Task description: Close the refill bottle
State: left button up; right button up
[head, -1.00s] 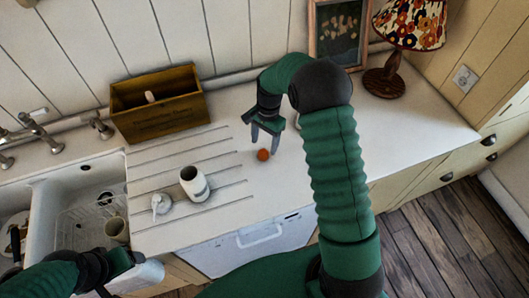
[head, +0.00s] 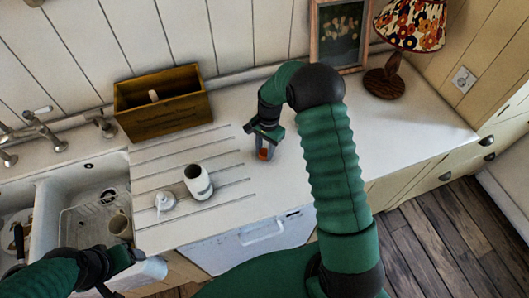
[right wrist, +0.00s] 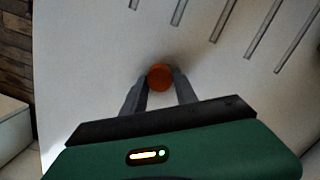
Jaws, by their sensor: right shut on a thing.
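A small round orange-red cap (head: 263,154) is on or just above the white countertop; it also shows in the right wrist view (right wrist: 160,77). My right gripper (head: 262,147) points down over it and is shut on it, with one finger on each side in the right wrist view (right wrist: 160,84). The white refill bottle (head: 199,185) stands upright on the grooved drainboard, left of the right gripper, its dark mouth uncovered. A white pump top (head: 164,202) lies beside it. My left gripper (head: 128,255) is at the lower left near the sink; its fingers are not clear.
A wooden box (head: 163,103) stands at the back wall. The sink (head: 62,205) on the left holds a rack and a cup (head: 119,224). A lamp (head: 388,82) and a picture frame (head: 339,35) stand at the back right. The countertop between cap and bottle is clear.

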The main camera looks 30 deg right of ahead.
aim_at(266, 153)
grip_shut()
jog(key=shift+d, duration=0.2)
jog(key=shift+d+r, duration=0.15)
jog(key=shift+r, duration=0.2)
jog(key=r, duration=0.1)
jog(key=s+r+b, duration=0.1)
jog(key=shift+r, duration=0.35)
jog(key=s+b, duration=0.1)
jog(key=s, duration=0.3)
jog(key=s+r+b, duration=0.1)
jog(key=s, duration=0.4)
jog(key=s+d+b, duration=0.1)
jog(key=s, duration=0.4)
jog(key=shift+r, duration=0.15)
jog(key=shift+s+a+r, duration=0.1)
jog(key=shift+s+r, duration=0.05)
jog(key=shift+s, duration=0.35)
pick_arm(q)
jog(key=x, duration=0.2)
jog(key=s+x, duration=0.1)
jog(key=x, duration=0.1)
jog(key=shift+d+f, duration=0.15)
